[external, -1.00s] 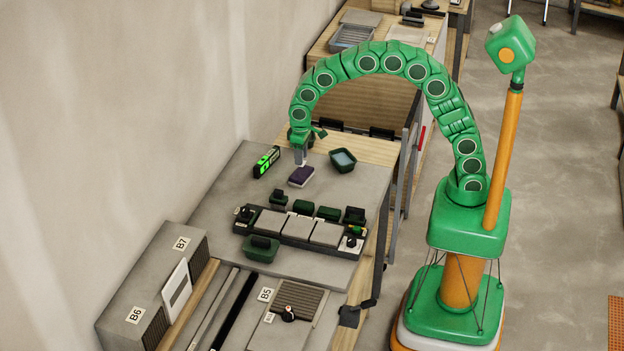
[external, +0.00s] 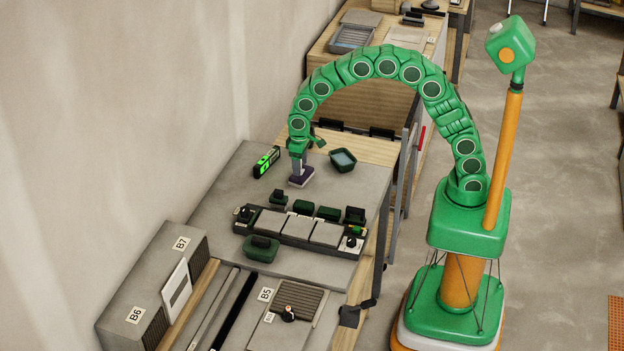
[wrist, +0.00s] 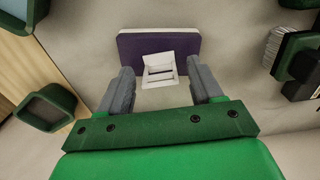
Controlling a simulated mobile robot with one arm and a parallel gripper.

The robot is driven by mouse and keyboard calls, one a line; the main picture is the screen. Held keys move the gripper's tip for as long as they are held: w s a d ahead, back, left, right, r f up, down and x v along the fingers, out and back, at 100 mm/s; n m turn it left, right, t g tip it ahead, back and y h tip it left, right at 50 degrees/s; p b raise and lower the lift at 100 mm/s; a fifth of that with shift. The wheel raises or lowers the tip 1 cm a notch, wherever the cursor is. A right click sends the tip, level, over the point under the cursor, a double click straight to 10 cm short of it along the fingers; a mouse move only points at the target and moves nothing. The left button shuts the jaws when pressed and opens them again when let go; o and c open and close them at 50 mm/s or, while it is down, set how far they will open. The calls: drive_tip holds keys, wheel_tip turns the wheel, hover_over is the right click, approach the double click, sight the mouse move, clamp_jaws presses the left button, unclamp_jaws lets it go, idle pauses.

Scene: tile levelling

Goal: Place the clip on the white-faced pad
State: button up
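A purple pad (external: 303,181) with a pale edge lies on the grey worktop beneath my gripper (external: 299,168). In the wrist view the purple pad (wrist: 128,46) is ahead of my fingers, with a pale strip along its far side. A small white clip (wrist: 158,68) with slots overlaps the middle of its near edge; I cannot tell how firmly it rests there. My gripper (wrist: 161,88) is open, its two grey fingers standing apart on either side of the clip with gaps to it. The clip is hidden in the external view.
A black-and-green device (external: 266,161) stands left of the pad, and a green bin (external: 343,160) is to the right. Nearer the front is a dark rack with grey tiles (external: 298,230), with several green and black blocks around it. Bare worktop (external: 225,196) lies to the left.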

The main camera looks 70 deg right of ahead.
drive_tip(key=shift+r, duration=0.1)
wheel_tip(320, 180, up, 12)
drive_tip(key=f, duration=0.1)
drive_tip(key=s+d+r, duration=0.3)
drive_tip(key=s+r, duration=0.1)
drive_tip(key=s, duration=0.3)
drive_tip(key=s+d, duration=0.3)
drive_tip(key=s, duration=0.9)
drive_tip(key=s+d+g, duration=0.1)
drive_tip(key=s+d, duration=0.2)
drive_tip(key=s, duration=0.9)
drive_tip(key=s+d+f, duration=0.1)
drive_tip(key=s+d, duration=0.2)
drive_tip(key=s, duration=0.9)
drive_tip(key=shift+s+g, duration=0.3)
drive_tip(key=shift+g, duration=0.1)
